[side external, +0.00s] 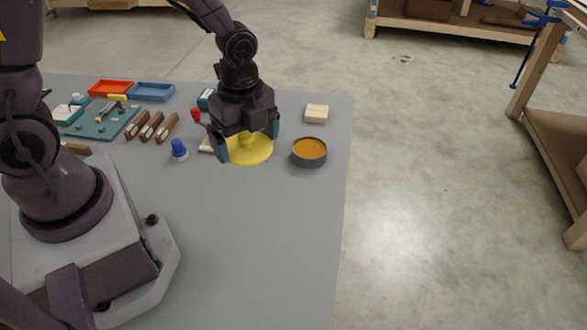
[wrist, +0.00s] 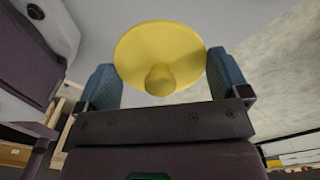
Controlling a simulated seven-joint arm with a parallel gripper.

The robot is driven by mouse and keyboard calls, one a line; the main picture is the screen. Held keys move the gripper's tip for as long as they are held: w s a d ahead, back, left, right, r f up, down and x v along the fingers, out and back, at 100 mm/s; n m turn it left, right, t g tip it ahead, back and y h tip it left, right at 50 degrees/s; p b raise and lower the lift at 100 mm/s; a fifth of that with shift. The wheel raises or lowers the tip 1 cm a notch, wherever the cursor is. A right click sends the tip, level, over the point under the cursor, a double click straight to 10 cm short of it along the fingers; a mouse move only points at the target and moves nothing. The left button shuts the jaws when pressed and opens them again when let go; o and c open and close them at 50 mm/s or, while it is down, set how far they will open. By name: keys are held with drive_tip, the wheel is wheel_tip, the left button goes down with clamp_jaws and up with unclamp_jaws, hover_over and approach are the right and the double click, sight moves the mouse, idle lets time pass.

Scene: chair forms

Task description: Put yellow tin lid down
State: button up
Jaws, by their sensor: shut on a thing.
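The yellow tin lid (side external: 250,151) is a round disc with a knob on top. My gripper (side external: 247,138) is shut on it, with one blue finger on each side. In the wrist view the lid (wrist: 160,42) lies between the two fingers of my gripper (wrist: 163,75), with its knob towards the camera. I cannot tell whether the lid's underside touches the table. The open round tin (side external: 309,161), dark grey with orange inside, stands to the right of the lid, apart from it.
A wooden block (side external: 317,113) lies behind the tin. A blue-topped item (side external: 179,149), a red-topped item (side external: 196,115) and brown-handled tools (side external: 151,125) lie to the left. Red (side external: 110,88) and blue (side external: 151,91) trays stand farther back.

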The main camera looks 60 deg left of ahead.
drive_tip(key=s+d+f, duration=0.2)
drive_tip(key=s, duration=0.3)
drive_tip(key=n, duration=0.1)
hover_over(300, 194)
drive_tip(key=f, duration=0.9)
drive_tip(key=shift+s, duration=0.2)
drive_tip(key=shift+w+f, duration=0.15)
drive_tip(key=shift+f, duration=0.8)
drive_tip(key=shift+w+f, duration=0.15)
drive_tip(key=shift+f, duration=0.75)
drive_tip(key=shift+f, duration=0.1)
drive_tip(key=o, duration=0.5)
drive_tip(key=shift+o, duration=0.2)
